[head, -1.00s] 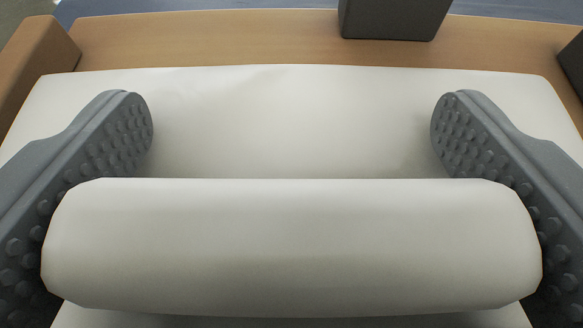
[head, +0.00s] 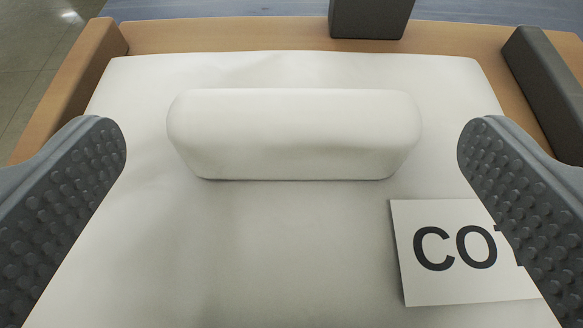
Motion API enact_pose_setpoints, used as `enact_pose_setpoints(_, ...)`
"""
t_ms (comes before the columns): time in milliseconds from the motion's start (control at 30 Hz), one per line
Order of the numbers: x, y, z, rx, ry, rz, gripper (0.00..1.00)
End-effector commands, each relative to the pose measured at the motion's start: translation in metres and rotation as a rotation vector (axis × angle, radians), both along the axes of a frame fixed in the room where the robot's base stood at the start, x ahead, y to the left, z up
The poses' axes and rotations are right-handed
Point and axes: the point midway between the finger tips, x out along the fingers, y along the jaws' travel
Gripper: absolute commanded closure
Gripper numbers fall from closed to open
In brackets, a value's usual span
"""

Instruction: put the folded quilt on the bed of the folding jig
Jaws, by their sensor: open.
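A white rolled or folded quilt (head: 294,132) lies lengthwise across a flat white padded surface (head: 200,235), which looks like the bed of the jig. The surface is set in a wooden frame (head: 230,35). My gripper (head: 292,145) is open, with its two grey studded fingers at the left and right of the view. The quilt lies beyond and between the fingers, with a clear gap on each side. Nothing is held.
A white card (head: 455,250) with black letters, "CO" readable, lies at the right, partly hidden by the right finger. A dark block (head: 370,18) stands at the back edge and a dark bar (head: 548,90) at the right. A wooden rail (head: 75,85) edges the left.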

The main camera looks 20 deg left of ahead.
Motion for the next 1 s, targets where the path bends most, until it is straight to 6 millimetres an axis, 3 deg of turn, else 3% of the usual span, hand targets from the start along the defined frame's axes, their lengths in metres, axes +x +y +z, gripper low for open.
enact_pose_setpoints(200,-0.032,-0.009,0.014,0.001,0.002,-0.002,0.00)
enact_pose_setpoints(400,-0.049,-0.014,0.020,-0.001,0.002,0.000,0.00)
enact_pose_setpoints(833,-0.054,-0.016,0.024,0.001,0.000,-0.001,0.00)
enact_pose_setpoints(933,-0.049,-0.018,0.038,0.000,-0.008,-0.018,0.00)
enact_pose_setpoints(1000,-0.042,-0.023,0.060,0.001,-0.026,-0.037,0.00)
